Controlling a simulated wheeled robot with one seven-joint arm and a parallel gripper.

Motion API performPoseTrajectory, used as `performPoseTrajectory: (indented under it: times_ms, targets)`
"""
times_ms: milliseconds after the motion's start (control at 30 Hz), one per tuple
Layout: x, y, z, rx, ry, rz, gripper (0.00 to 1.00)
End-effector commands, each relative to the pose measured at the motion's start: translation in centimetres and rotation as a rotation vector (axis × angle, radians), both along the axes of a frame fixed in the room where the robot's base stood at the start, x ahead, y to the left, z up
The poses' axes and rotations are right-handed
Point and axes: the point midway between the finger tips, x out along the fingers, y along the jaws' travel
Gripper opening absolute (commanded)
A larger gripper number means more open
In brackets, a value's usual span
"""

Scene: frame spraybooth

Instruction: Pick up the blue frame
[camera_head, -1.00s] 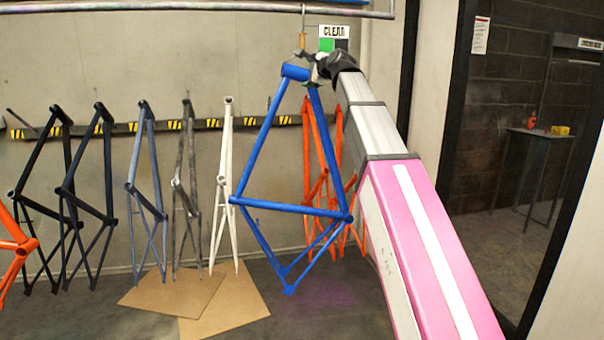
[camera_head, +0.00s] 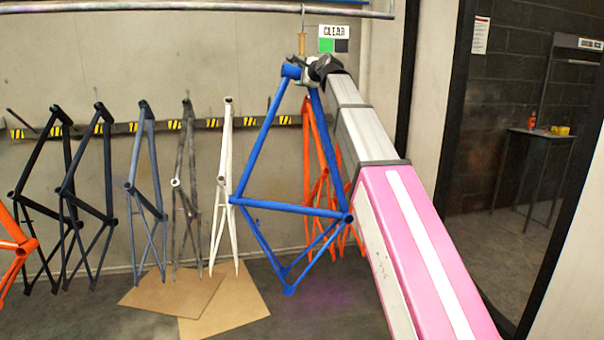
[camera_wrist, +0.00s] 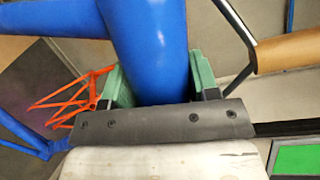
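The blue frame (camera_head: 290,209) hangs upright below the overhead rail, with a hook and a small tan piece above its top. My gripper (camera_head: 311,73) is at the frame's upper end, by the short top tube, in the head view. In the wrist view, my gripper (camera_wrist: 161,82) has its green-padded fingers on either side of a thick blue tube (camera_wrist: 157,35). The tube nearly fills the space between them. I cannot tell whether both pads press on it. The fingertips are partly hidden behind the tube and the dark gripper plate.
Orange frames (camera_head: 318,150) hang close behind the blue one. Cardboard sheets (camera_head: 228,304) lie on the floor.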

Motion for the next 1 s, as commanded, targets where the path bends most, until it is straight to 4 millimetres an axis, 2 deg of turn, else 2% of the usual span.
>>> performPoseTrajectory:
  times_ms: [33,100,467,1000]
  targets:
    - [0.0,0.0,0.0,0.0,0.0,0.0,0.22]
    - [0.0,0.0,0.0,0.0,0.001,0.0,0.0]
    - [0.1,0.0,0.4,0.003,-0.004,-0.002,0.0]
    - [0.1,0.0,3.9,0.003,-0.006,-0.002,0.0]
